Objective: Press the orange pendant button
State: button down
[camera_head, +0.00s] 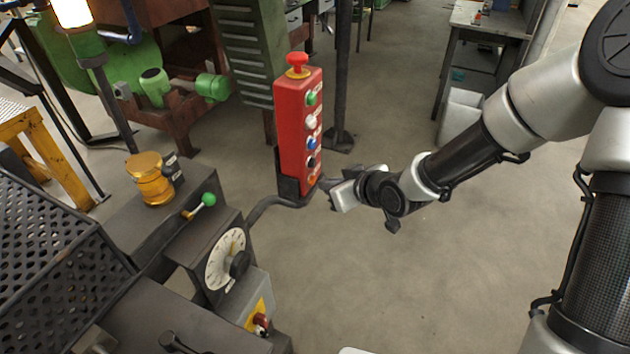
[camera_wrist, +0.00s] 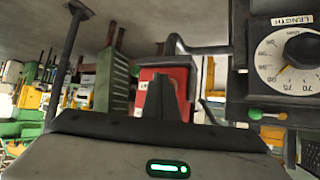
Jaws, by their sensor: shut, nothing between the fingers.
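The red pendant (camera_head: 291,135) stands upright in a dark bracket, with a red mushroom knob on top and a column of green, white, blue, dark and orange buttons. The orange button (camera_head: 312,179) is the lowest and only partly shows. My gripper (camera_head: 325,184) is shut and empty, its tips right by the pendant's lower end at that button. I cannot tell whether they touch it. In the wrist view the dark fingers (camera_wrist: 161,92) stand in front of the red pendant (camera_wrist: 182,77) and hide part of its face; the orange button is not visible there.
A curved grey pipe (camera_head: 268,204) runs from the control box with the dial (camera_head: 225,258) to the pendant's bracket. A green-knobbed lever (camera_head: 208,199) stands on that machine. A dark post (camera_head: 342,75) rises behind the pendant. The floor at lower right is clear.

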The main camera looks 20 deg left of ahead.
jog(key=shift+a+b, duration=0.3)
jog(key=shift+a, duration=0.2)
dwell(0.3)
jog(key=shift+d, duration=0.1)
jog(key=shift+d+p, duration=0.5)
jog(key=shift+d, duration=0.35)
jog(key=shift+s+d+p, duration=0.2)
jog(key=shift+d+p, duration=0.45)
jog(key=shift+d, duration=0.6)
jog(key=shift+s+d+p, duration=0.2)
jog(key=shift+d+p, duration=0.4)
jog(key=shift+d, duration=0.65)
